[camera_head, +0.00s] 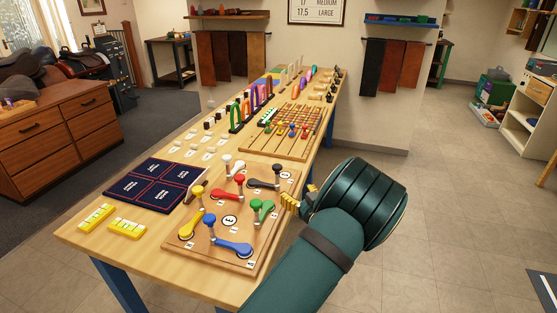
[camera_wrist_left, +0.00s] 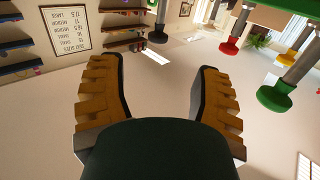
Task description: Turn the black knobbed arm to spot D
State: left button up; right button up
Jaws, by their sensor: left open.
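The black knobbed arm (camera_head: 262,184) lies on a wooden board, its upright knob at the right end beside a small lettered tag. The knob also shows in the left wrist view (camera_wrist_left: 158,35), upside down, beyond the fingers. My left gripper (camera_head: 289,202) is at the board's right edge, beside the black and green arms, its yellow fingers partly hidden by its dark green body. In the wrist view the two fingers (camera_wrist_left: 160,95) are wide apart with nothing between them. The tag letters are too small to tell which is spot D. My right gripper is out of view.
A dark blue panel (camera_head: 155,186) and yellow blocks (camera_head: 126,228) lie left. A rack of coloured arches (camera_head: 240,113) stands behind. Open floor lies right.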

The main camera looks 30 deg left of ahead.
aim_at(279, 169)
pick_arm(q)
jog(key=x, duration=0.4)
jog(key=r+b+x, duration=0.1)
jog(key=x, duration=0.4)
jog(key=r+x, duration=0.1)
jog(key=x, duration=0.4)
jog(key=shift+w+a, duration=0.1)
jog(key=shift+w, duration=0.05)
grip_shut()
